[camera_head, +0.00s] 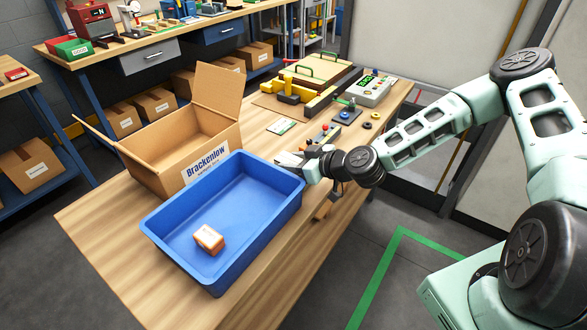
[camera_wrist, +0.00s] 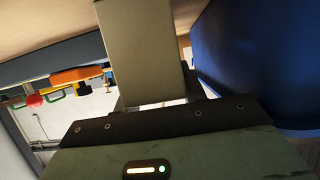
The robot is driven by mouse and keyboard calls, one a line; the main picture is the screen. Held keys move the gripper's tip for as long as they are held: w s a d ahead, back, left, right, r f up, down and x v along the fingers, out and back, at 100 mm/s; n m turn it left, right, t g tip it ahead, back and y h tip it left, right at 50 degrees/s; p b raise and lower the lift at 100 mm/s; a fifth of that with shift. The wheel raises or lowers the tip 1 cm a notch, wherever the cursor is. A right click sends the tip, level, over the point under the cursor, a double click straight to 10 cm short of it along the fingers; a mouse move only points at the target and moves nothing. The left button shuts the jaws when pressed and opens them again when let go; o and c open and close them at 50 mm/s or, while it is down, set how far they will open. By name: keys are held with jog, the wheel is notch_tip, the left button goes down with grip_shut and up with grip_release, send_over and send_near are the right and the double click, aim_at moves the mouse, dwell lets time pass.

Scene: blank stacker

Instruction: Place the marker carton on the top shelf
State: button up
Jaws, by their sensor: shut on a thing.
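My gripper (camera_head: 290,160) is at the right rim of the blue tub (camera_head: 272,170), over the workbench. It is shut on a plain tan, box-shaped thing (camera_wrist: 145,50), which fills the middle of the wrist view. No label shows on it, so I cannot tell for certain that it is the marker carton. In the head view my gripper mostly hides it. A small orange and white carton (camera_head: 208,239) lies in the tub, apart from my gripper. A shelf rack (camera_head: 318,22) stands at the back; I cannot tell if its top is the top shelf.
An open cardboard box (camera_head: 165,155) labelled Brackenlow stands left of the tub. Yellow and black fixtures (camera_head: 290,92), a control box (camera_head: 372,90) and small parts crowd the bench's far end. The bench's near left corner (camera_head: 100,225) is bare. Another bench (camera_head: 150,40) stands behind.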

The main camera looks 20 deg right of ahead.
aim_at(294, 161)
jog(key=shift+r, duration=0.15)
notch_tip(294, 161, up, 10)
jog(key=shift+f+b, duration=0.2)
jog(key=shift+b, duration=0.2)
